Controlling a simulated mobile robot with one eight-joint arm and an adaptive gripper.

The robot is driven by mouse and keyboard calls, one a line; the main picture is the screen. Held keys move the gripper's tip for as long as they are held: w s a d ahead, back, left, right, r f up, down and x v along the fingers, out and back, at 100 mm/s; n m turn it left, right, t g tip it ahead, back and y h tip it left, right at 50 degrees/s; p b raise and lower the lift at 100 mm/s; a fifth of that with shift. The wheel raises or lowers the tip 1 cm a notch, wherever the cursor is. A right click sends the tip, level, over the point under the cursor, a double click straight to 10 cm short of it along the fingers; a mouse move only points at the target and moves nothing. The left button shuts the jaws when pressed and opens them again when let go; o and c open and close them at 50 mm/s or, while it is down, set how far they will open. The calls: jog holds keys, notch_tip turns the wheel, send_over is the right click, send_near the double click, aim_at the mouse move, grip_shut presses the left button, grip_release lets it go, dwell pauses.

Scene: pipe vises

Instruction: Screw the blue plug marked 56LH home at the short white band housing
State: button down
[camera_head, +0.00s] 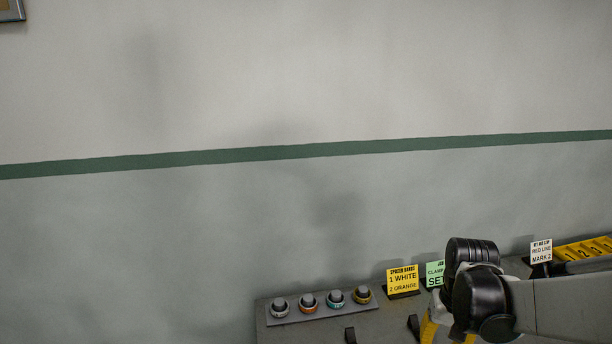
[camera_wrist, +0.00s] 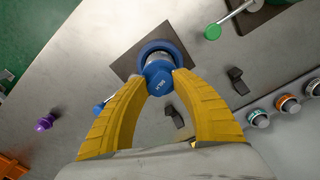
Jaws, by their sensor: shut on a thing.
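In the wrist view my gripper (camera_wrist: 161,82) has its yellow fingers closed on the sides of a blue plug (camera_wrist: 159,76), whose face carries a small marking that looks like 56LH, seen upside down. Right behind the plug is a round blue-rimmed housing (camera_wrist: 163,46) on a dark square plate (camera_wrist: 124,66). A pale band shows between plug and rim. The plug looks in line with the housing; how deep it sits I cannot tell. In the head view my arm hides the plug and housing, and only bits of yellow finger show.
A green-ended bar (camera_wrist: 212,32) lies upper right. A black clamp handle (camera_wrist: 237,82) stands to the right, near a row of ringed knobs (camera_wrist: 289,103). A purple piece (camera_wrist: 45,122) and a blue-ended piece (camera_wrist: 98,108) lie left. Sign cards (camera_head: 402,280) stand along the bench back.

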jog(key=n, duration=0.3)
jog(key=shift+n, duration=0.4)
jog(key=n, duration=0.4)
jog(key=c, duration=1.3)
grip_release()
